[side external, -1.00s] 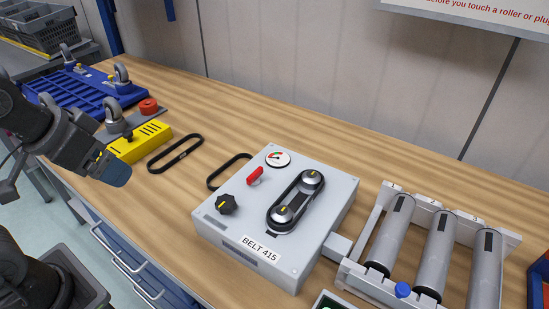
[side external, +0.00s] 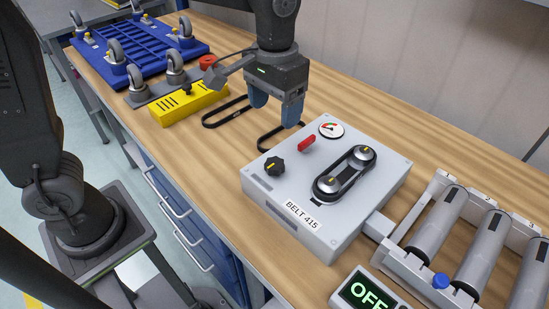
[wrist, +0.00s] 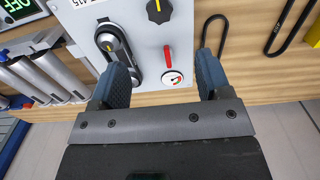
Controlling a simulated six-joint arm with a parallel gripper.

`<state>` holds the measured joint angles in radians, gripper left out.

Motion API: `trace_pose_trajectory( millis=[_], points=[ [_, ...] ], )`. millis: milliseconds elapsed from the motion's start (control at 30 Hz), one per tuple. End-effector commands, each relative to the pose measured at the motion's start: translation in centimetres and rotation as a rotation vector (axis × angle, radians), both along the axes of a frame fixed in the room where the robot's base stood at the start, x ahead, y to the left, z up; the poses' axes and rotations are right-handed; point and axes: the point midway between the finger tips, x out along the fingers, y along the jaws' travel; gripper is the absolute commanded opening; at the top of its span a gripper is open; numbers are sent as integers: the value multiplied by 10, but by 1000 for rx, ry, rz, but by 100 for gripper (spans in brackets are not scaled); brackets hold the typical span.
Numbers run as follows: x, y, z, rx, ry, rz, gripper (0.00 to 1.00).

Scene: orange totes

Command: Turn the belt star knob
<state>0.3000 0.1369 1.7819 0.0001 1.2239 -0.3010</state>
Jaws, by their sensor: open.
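The black star knob (side external: 275,167) with a yellow mark sits on the front left of the grey BELT 415 box (side external: 262,197). It also shows at the top of the wrist view (wrist: 159,11). My gripper (side external: 274,107) is open and empty, pointing down above the bench behind the box's back left edge. It is apart from the knob. In the wrist view the blue fingers (wrist: 162,76) stand wide apart, with the red lever (wrist: 168,56) and the round gauge (wrist: 172,77) seen between them.
A belt on two pulleys (side external: 344,172) takes up the box's right side. Loose black belts (side external: 226,114) and a yellow block (side external: 188,103) lie to the left. Rollers (side external: 440,220) stand at right. A display (side external: 367,291) reading OFF is in front. The back wall is close behind the bench.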

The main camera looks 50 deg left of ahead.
Motion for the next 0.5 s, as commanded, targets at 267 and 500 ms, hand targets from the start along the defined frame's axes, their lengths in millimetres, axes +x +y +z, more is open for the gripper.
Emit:
trace_pose_trajectory(
  millis=[267,500],
  points=[
    [-1,0,-42,2,5,0,71],
    [-1,1,-92,2,4,0,71]
  ],
)
